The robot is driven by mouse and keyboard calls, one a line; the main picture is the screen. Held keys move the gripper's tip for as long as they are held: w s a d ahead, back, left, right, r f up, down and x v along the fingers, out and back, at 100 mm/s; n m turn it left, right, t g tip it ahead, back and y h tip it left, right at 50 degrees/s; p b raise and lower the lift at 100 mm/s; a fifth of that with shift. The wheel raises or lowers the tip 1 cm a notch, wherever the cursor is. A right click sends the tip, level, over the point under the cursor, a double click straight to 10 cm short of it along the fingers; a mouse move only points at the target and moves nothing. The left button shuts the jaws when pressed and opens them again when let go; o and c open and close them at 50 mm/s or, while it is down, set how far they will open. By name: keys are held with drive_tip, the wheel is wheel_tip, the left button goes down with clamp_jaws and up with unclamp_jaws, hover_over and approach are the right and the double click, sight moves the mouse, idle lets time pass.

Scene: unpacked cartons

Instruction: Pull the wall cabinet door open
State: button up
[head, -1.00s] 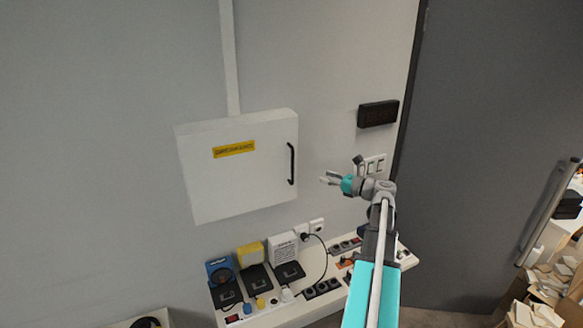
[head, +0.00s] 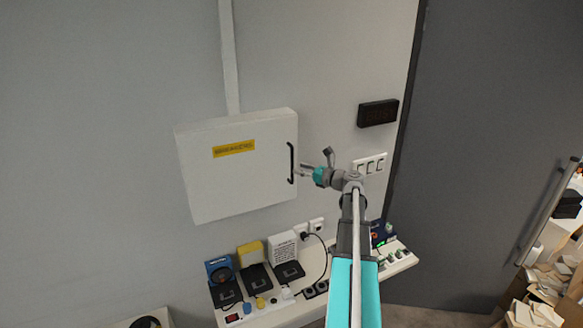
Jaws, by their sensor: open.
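The white wall cabinet (head: 235,185) hangs on the grey wall, its door closed, with a yellow label (head: 234,149) near the top. A black vertical bar handle (head: 291,162) sits near the door's right edge. My gripper (head: 299,172) is open and points left, its fingertips right at the lower part of the handle. I cannot tell whether the fingers touch the handle or stand around it.
Below the cabinet, a white shelf (head: 262,315) holds boxes, dark devices and power strips. Wall switches (head: 369,164) and a black display (head: 377,113) are on the wall to the right. A large grey door (head: 480,130) stands farther right. The wall left of the cabinet is clear.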

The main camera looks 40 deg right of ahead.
sight(292, 181)
drive_tip(key=shift+x, duration=2)
clamp_jaws()
drive_tip(key=shift+s+a, duration=0.1)
